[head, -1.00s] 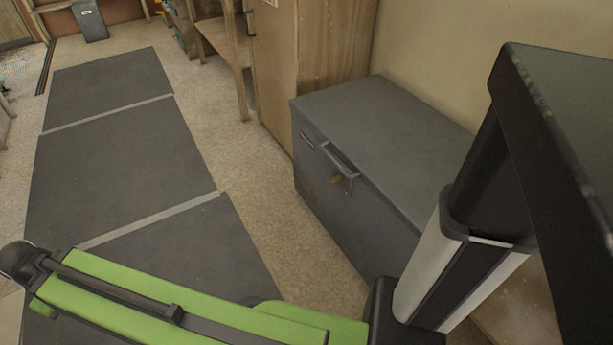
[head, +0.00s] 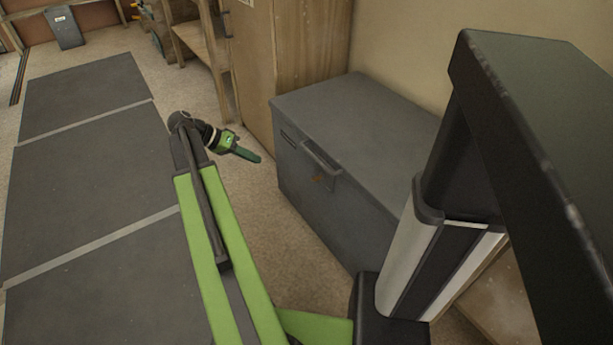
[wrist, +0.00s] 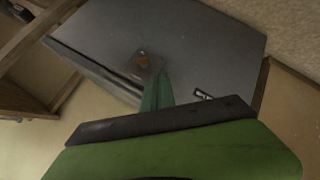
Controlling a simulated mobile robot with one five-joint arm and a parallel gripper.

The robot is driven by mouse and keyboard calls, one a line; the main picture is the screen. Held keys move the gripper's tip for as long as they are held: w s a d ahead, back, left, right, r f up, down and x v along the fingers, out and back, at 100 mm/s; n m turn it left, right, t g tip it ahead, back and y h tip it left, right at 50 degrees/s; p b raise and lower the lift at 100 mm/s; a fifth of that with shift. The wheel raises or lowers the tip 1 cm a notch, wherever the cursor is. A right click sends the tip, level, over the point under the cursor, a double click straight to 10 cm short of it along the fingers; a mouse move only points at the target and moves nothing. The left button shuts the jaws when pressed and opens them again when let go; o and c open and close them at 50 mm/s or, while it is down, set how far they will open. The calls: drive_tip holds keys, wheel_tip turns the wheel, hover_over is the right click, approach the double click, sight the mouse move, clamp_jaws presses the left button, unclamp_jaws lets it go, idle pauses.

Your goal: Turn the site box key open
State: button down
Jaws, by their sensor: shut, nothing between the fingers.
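The grey site box (head: 355,130) stands against the wall in the head view, lid closed. Its small orange-yellow key (head: 319,179) sits on the front face, just below the handle (head: 321,158). In the wrist view the key (wrist: 143,61) shows on a small plate on the box front. My gripper (head: 256,157) is shut and empty, left of the box front in the head view and apart from it, pointing toward the box. In the wrist view its green fingers (wrist: 158,82) appear just below the key plate; I see no contact.
A wooden cabinet (head: 305,45) stands directly behind the box.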

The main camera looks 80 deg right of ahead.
drive_tip(key=s+d+r+m+g+y, duration=0.1)
drive_tip(key=s+d+r+m, duration=0.15)
drive_tip(key=s, duration=0.45)
drive_tip(key=b, duration=0.8)
approach(317, 177)
drive_tip(key=x, duration=0.5)
drive_tip(key=shift+s+a+f+b, duration=0.1)
drive_tip(key=shift+s+f+b, duration=0.15)
drive_tip(key=shift+b, duration=0.3)
drive_tip(key=shift+a, duration=0.3)
drive_tip(key=shift+d, duration=0.15)
drive_tip(key=shift+d+r+p, duration=0.1)
drive_tip(key=shift+p, duration=0.2)
drive_tip(key=shift+m+h, duration=0.25)
drive_tip(key=shift+h, duration=0.05)
